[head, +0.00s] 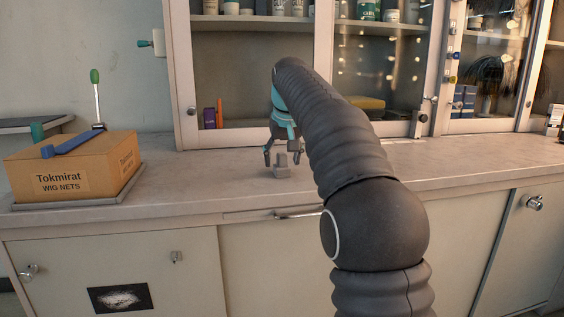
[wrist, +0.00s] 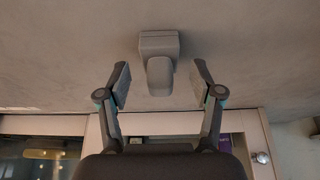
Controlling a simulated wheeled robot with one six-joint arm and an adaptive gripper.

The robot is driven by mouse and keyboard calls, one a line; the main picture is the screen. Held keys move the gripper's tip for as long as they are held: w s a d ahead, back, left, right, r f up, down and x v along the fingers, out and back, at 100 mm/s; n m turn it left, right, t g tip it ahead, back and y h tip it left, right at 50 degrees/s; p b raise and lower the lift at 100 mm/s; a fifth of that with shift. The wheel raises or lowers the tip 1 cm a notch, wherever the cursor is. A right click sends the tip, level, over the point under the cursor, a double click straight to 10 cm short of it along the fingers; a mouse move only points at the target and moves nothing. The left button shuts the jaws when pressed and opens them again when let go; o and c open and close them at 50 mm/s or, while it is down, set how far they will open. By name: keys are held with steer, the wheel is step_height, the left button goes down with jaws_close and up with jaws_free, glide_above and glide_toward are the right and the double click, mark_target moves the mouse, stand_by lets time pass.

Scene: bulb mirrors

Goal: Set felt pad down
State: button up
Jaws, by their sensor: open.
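A small grey piece, which looks like the felt pad (head: 281,171), stands on the counter (head: 220,185) near the middle. In the wrist view the felt pad (wrist: 158,42) shows a squarish base and a narrower rounded part (wrist: 159,78) pointing toward my gripper. My gripper (head: 282,153) points down just over it, with teal parts and dark fingers. In the wrist view my gripper (wrist: 160,70) has its fingers spread, one on each side of the narrower part. Gaps show on both sides, so neither finger touches it.
A Tokmirat wig nets box (head: 75,168) sits on a tray at the left, with a blue item on top and a green-tipped stick behind. A glass-fronted cabinet (head: 180,70) stands along the back.

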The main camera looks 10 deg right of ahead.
steer(key=p+v, duration=0.2)
steer(key=v, duration=0.8)
steer(key=shift+p, duration=0.3)
steer(key=shift+r, duration=0.15)
steer(key=s+f, duration=1.3)
steer(key=s, duration=0.5)
steer(key=s+f+t, duration=0.1)
steer(key=s+f, duration=1.2)
steer(key=s, duration=0.5)
steer(key=shift+f, duration=0.15)
